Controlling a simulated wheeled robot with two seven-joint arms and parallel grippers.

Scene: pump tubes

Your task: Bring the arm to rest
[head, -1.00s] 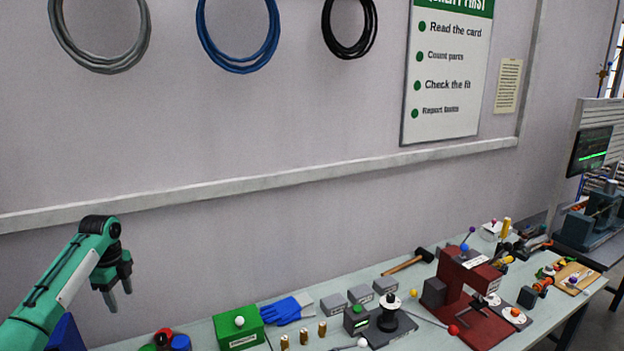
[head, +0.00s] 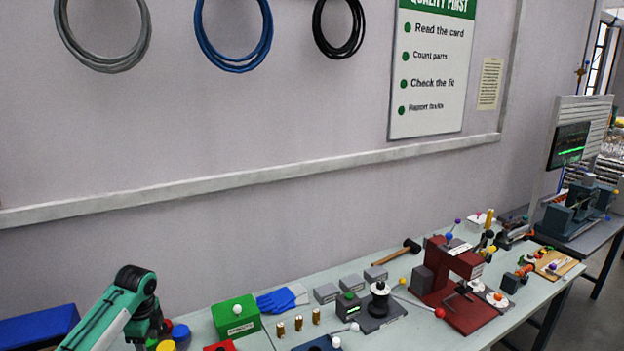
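My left arm comes in from the lower left, green with a dark wrist. My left gripper (head: 150,330) hangs down from it at the left end of the bench, in front of or beside a cluster of red, blue and yellow round-topped parts (head: 181,333). Its fingertips are hard to make out against these parts, so I cannot tell its opening or whether it touches them. No held object shows. My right gripper is not in view.
The pale bench (head: 420,335) runs along the wall. It carries a green box (head: 236,318), blue gloves (head: 280,299), several brass pieces, a black spool stand (head: 380,308), a hammer (head: 398,252) and a red press (head: 462,300). A blue box (head: 38,328) stands far left.

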